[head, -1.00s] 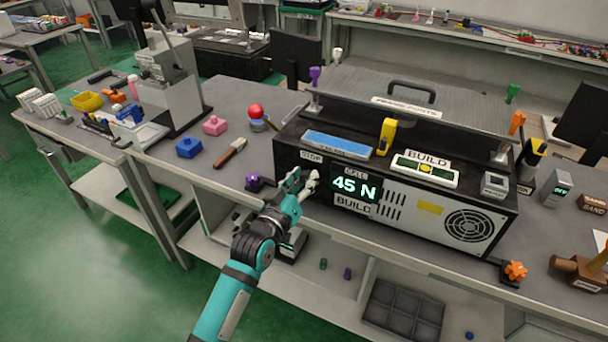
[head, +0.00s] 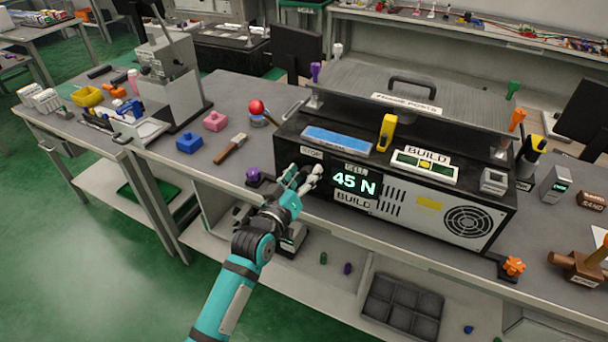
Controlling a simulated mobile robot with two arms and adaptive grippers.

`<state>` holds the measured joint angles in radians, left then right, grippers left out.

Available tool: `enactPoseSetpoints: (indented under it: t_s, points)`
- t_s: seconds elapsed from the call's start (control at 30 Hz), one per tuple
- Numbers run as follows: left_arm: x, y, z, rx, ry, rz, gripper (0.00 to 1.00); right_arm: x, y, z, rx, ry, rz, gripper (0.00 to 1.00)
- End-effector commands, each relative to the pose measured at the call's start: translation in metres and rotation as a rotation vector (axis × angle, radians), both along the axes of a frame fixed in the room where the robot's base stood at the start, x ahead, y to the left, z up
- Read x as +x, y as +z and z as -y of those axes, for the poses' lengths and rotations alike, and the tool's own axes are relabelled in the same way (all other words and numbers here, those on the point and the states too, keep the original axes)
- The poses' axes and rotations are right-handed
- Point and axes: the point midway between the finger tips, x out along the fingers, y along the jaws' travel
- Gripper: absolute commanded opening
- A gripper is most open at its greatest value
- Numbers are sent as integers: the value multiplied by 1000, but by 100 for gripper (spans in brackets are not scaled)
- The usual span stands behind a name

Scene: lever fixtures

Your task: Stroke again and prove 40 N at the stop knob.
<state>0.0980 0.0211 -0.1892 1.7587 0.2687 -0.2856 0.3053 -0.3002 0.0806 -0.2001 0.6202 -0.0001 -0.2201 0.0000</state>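The black fixture box (head: 470,195) stands on the bench with a lit display (head: 354,181) reading 45 N and a BUILD label under it. A STOP label (head: 311,154) sits at the box's upper left front edge. My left gripper (head: 303,177) is at the box's front face, just below that label and left of the display. Its fingers hide the spot under the label, so I cannot make out the stop knob or whether the fingers are closed on it. My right gripper is out of view.
A purple knob (head: 253,175) sits at the bench edge left of my gripper, and an orange knob (head: 514,266) at the front right. A brown-handled brush (head: 231,149) and blue (head: 189,143) and pink (head: 215,121) blocks lie left of the box.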

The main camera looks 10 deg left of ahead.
Motion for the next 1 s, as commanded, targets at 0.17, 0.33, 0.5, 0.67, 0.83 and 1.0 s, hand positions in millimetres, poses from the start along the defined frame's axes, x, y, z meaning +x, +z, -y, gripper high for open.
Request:
enactPoseSetpoints:
  t_s: [0.17,0.33,0.5,0.67,0.83,1.0]
  points:
    - [-3,-1,-1,1,0,-2,51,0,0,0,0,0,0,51]
    - [-23,-2,-6,2,0,-2,51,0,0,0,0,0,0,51]
    - [-59,-2,-16,2,-1,-3,51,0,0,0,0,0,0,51]
    - [-90,-2,-24,1,-1,-3,51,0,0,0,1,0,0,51]
    - [-110,-1,-30,0,0,-1,51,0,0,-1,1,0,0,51]
    - [-116,-1,-31,0,0,0,51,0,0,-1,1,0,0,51]
